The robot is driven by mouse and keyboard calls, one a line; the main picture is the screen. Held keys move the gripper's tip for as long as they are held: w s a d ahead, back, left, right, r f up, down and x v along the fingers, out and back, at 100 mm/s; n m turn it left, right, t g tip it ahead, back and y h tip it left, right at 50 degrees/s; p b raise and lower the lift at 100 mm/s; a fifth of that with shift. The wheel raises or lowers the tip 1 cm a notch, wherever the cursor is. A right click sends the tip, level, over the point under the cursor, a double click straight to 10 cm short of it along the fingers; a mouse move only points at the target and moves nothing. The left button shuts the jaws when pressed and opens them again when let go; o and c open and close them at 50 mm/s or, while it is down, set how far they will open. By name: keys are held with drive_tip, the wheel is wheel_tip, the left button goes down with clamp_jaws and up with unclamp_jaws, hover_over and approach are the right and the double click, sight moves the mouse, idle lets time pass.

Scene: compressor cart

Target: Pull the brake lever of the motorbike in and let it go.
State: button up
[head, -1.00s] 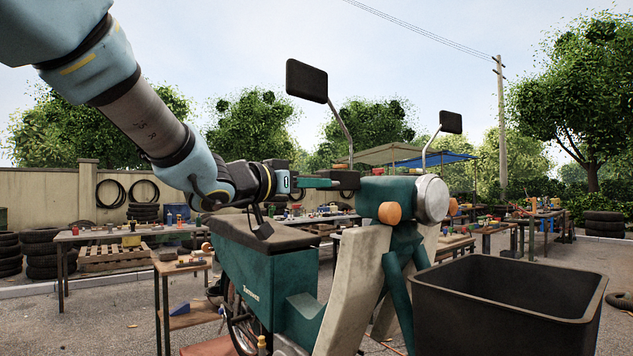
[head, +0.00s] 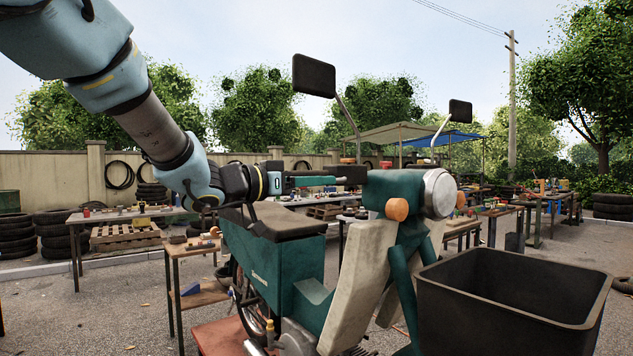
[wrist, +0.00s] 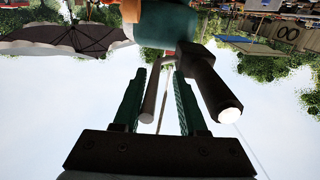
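The motorbike (head: 272,275) is dark green with a pale front guard. Its dark handlebar grip (head: 352,173) shows in the head view and, with a white end, in the wrist view (wrist: 213,88). The brake lever (wrist: 150,97) is a grey-brown bar beside the grip in the wrist view. My gripper (head: 328,182) reaches in from the left at handlebar height. In the wrist view its two green fingers (wrist: 158,72) stand apart, with the lever in the gap and the grip outside the right finger. I see no clear contact with the lever.
A mirror (head: 314,75) rises above the handlebar on a stalk. An orange indicator (head: 397,209) and round headlight (head: 439,193) are close by. A black open bin (head: 510,300) stands at the front right. A small wooden table (head: 197,297) is left of the bike.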

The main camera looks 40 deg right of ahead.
drive_tip(key=a+b, duration=0.1)
drive_tip(key=a, duration=0.6)
drive_tip(key=w+a+b, duration=0.1)
drive_tip(key=a, duration=0.2)
drive_tip(key=shift+a+b, duration=0.3)
drive_tip(key=shift+a, duration=0.1)
